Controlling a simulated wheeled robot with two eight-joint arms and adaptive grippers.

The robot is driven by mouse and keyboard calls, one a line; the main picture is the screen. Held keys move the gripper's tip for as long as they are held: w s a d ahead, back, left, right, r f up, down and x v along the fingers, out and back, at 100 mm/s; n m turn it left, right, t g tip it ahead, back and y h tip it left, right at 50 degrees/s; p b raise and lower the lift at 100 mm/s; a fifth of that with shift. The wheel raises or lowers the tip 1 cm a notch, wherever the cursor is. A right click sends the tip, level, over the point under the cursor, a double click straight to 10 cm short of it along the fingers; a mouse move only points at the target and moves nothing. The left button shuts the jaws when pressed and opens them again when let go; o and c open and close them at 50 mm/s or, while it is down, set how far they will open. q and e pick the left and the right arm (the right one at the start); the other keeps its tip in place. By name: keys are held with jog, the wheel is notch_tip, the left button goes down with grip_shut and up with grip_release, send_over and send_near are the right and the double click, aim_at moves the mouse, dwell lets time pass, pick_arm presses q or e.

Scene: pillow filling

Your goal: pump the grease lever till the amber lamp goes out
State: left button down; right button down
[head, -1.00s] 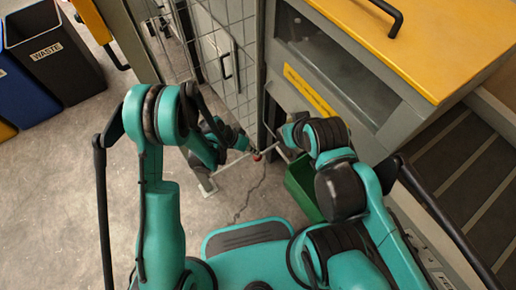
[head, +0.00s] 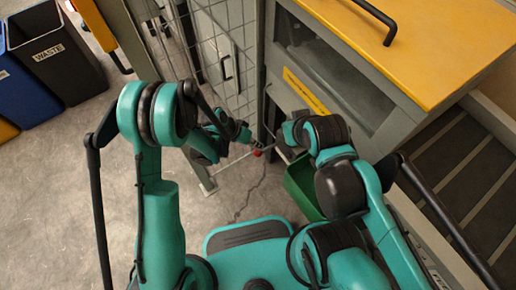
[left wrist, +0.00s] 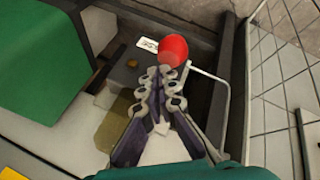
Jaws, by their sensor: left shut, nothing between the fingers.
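The grease lever's red knob (head: 257,153) shows small in the head view, at the end of a thin pale rod by the machine's lower corner. In the left wrist view the knob (left wrist: 173,49) is large, just beyond the fingertips, and a bent pale rod runs beside it. My left gripper (left wrist: 164,80) is shut and empty, its tips close below the knob there; I cannot tell if they touch. The left gripper (head: 241,133) is small in the head view. My right gripper's fingers are hidden behind its arm. I cannot make out a lit amber lamp.
A wire mesh fence (head: 222,45) stands left of the grey machine with a yellow top (head: 440,40). A green bin (head: 302,188) is below the right arm. A white label (left wrist: 148,45) lies beside the knob. Waste bins (head: 58,55) stand far left; the floor between is clear.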

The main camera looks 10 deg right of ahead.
pick_arm(q)
jog(key=shift+d+r, duration=0.1)
jog(key=shift+r, duration=0.4)
jog(key=shift+w+d+r+p, duration=0.1)
jog(key=shift+d+r+p, duration=0.1)
jog(key=shift+r+p, duration=0.5)
jog(key=shift+w+d+r+p, duration=0.15)
jog(key=shift+r+p, duration=0.25)
jog(key=shift+r, duration=0.55)
jog(key=shift+d+r+p, duration=0.25)
jog(key=shift+r+p, duration=0.3)
jog(key=shift+r, duration=0.25)
